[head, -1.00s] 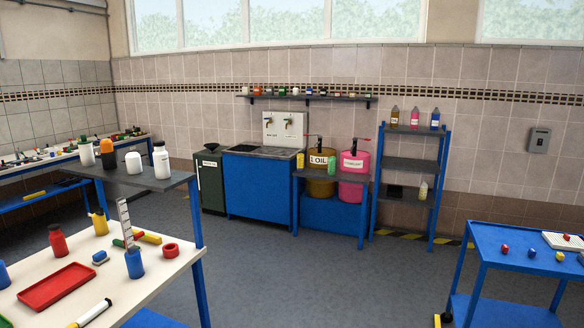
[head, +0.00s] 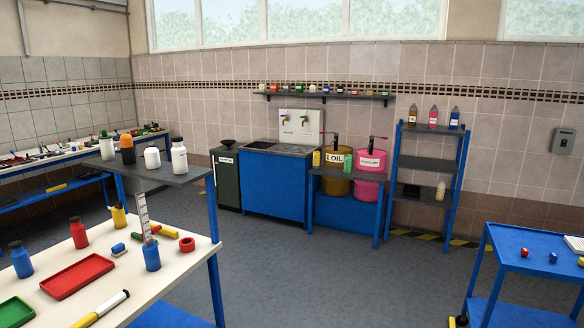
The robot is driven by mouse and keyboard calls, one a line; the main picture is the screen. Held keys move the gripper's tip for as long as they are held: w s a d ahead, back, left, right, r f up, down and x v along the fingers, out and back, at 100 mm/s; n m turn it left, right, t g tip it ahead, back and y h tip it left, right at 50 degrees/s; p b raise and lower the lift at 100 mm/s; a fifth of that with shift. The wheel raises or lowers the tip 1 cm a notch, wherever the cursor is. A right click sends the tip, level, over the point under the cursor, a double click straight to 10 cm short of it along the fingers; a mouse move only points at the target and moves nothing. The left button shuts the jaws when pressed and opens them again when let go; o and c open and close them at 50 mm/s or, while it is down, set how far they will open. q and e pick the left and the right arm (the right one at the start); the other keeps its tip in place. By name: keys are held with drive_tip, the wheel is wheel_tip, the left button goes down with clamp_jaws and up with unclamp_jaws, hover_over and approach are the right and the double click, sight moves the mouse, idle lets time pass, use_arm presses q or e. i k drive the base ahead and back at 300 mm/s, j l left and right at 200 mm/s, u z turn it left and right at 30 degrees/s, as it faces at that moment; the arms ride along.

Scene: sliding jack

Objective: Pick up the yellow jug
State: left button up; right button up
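A small yellow jug (head: 119,215) stands upright on the white-topped bench (head: 190,262) at the lower left of the head view. It is behind the red tray and between a red bottle (head: 79,232) and a ruler (head: 143,217) that stands up from the bench. A small yellow container (head: 316,158) also stands by the oil drum at the back; it is too small to tell what it is. Neither of my grippers is in the head view.
A red tray (head: 77,277), blue bottles (head: 151,255) and a marker (head: 101,309) share the bench. A blue cart (head: 512,258) stands at the right. The grey floor (head: 320,280) between them is clear.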

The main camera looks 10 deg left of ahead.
sight(316, 162)
drive_tip(key=i+j+u, duration=0.1)
drive_tip(key=i+u, duration=0.15)
drive_tip(key=i, duration=0.6)
drive_tip(key=i+u, duration=0.1)
drive_tip(key=i, duration=3.85)
drive_tip(key=i+z, duration=0.15)
drive_tip(key=i, duration=0.35)
drive_tip(key=i+j+z, duration=0.1)
drive_tip(key=i, duration=0.35)
drive_tip(key=i+j+z, duration=0.15)
drive_tip(key=i, duration=0.35)
drive_tip(key=i+j+z, duration=0.1)
drive_tip(key=i, duration=0.35)
drive_tip(key=i+j+z, duration=0.15)
drive_tip(key=i+j, duration=0.2)
drive_tip(key=i, duration=0.1)
